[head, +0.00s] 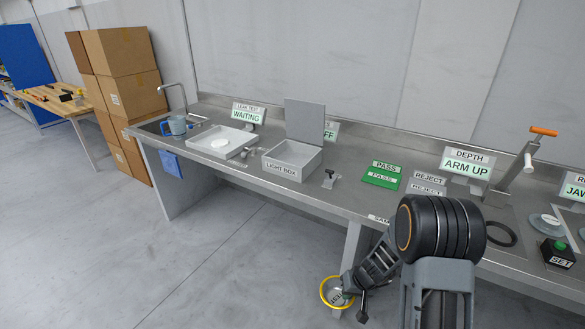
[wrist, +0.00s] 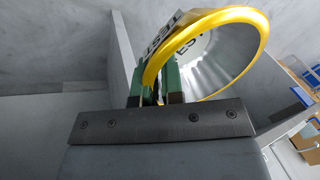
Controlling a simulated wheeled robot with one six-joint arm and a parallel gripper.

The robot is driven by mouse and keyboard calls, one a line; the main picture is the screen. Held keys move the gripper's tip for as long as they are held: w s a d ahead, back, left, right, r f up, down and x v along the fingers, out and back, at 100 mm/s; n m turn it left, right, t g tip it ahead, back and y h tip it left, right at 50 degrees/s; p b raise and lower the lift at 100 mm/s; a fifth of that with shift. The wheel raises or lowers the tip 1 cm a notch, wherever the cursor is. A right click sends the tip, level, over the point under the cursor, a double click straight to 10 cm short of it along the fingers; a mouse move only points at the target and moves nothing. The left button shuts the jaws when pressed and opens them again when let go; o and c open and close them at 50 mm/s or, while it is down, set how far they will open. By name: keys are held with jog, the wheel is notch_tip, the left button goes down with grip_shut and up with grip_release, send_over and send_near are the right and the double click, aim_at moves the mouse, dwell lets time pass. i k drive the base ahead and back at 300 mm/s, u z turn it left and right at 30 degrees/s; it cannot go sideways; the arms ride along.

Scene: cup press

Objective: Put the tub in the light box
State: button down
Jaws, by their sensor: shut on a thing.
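The tub (head: 338,296) is a pale metallic cup with a yellow rim. In the head view it hangs low in front of the bench, below the bench top. In the wrist view the tub (wrist: 215,60) is large and tilted, with its shiny inside and dark lettering showing. My gripper (wrist: 162,82) has green fingers and is shut on the tub at its rim. The light box (head: 291,161) is an open grey box with a raised lid, standing on the bench up and left of my gripper. The box floor is only partly visible.
The bench (head: 240,176) has a front edge between the tub and the box. A white tray (head: 238,150) stands left of the box. A small black-knobbed fixture (head: 329,178) and a green PASS mat (head: 382,177) are to its right. A lever press (head: 527,155) stands further right.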

aim_at(294, 162)
jog(key=k, duration=1.2)
jog(key=u, duration=0.65)
jog(key=i, duration=0.6)
jog(key=u, duration=0.8)
jog(key=i, duration=1.95)
jog(key=z, duration=0.95)
